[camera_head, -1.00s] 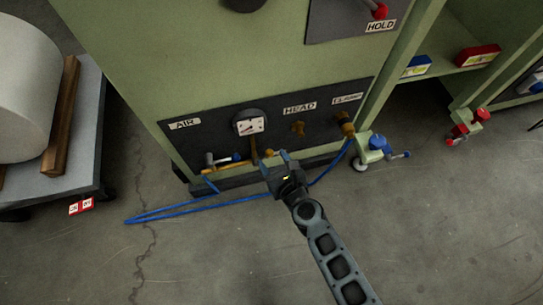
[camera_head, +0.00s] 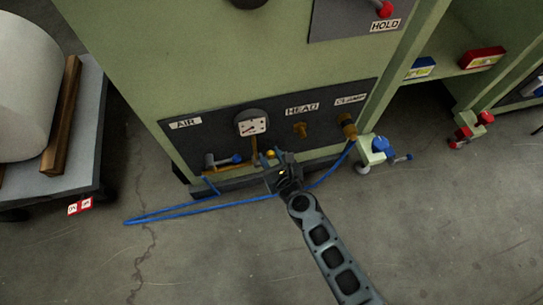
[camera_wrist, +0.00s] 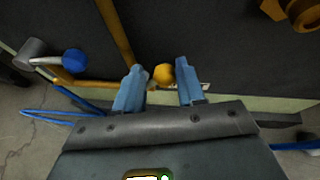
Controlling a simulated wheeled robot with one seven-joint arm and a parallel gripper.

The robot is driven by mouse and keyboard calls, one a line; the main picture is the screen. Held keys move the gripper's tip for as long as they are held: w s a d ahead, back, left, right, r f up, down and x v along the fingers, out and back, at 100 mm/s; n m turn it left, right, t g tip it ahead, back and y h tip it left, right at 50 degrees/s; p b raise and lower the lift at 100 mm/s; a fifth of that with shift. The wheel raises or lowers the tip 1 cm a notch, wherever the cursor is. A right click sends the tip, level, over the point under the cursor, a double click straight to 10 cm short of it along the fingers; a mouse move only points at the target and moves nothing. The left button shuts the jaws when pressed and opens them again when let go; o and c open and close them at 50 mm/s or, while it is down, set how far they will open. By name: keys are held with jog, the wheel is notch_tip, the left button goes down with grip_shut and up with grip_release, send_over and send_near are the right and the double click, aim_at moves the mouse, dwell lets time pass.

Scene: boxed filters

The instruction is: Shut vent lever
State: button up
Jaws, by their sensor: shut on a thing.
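The vent lever appears to be the short one with a round yellow knob (camera_head: 270,154), low on the dark air panel (camera_head: 190,140). In the wrist view the knob (camera_wrist: 164,74) sits between the two blue fingertips of my gripper (camera_wrist: 160,82). My gripper (camera_head: 271,155) is shut on this knob, low in front of the panel. The lever's stem is mostly hidden behind my fingers. A separate blue-knobbed lever (camera_head: 236,158) lies to the left on the brass pipe; it also shows in the wrist view (camera_wrist: 75,61).
A white gauge (camera_head: 252,126) stands above the lever. Brass fittings (camera_head: 301,130) sit under the HEAD label. A blue hose (camera_head: 200,211) loops over the floor. The floor in front is open.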

jog(key=shift+d, duration=0.1)
grip_shut()
jog(key=shift+f, duration=0.1)
